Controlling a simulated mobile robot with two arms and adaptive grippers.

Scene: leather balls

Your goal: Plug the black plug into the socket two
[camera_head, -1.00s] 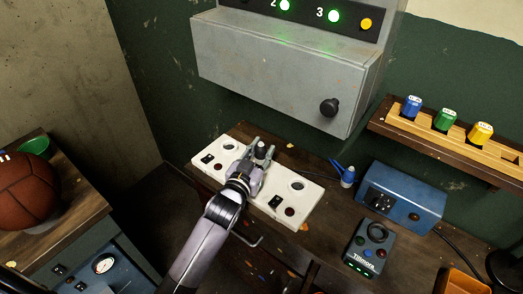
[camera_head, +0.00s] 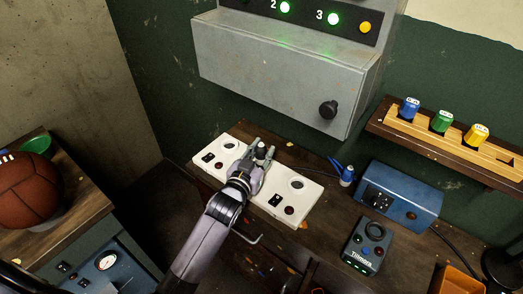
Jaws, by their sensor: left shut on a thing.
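The white socket board (camera_head: 316,192) lies on the wooden bench below the grey cabinet. Its left round socket (camera_head: 230,141) and right round socket (camera_head: 297,184) show, each with a black switch and a red light. The middle part of the board is covered by my left gripper (camera_head: 261,156), so the socket there is hidden. The gripper is shut on a small dark thing, the black plug (camera_head: 260,152), over the middle of the board. I cannot tell whether the plug is in the socket. My right gripper is not in view.
A blue box (camera_head: 401,196), a dark button box (camera_head: 366,248) and a blue-tipped cable end (camera_head: 346,176) lie to the right. A shelf (camera_head: 379,128) holds blue, green and yellow pieces. A brown ball (camera_head: 27,190) sits on the left cabinet.

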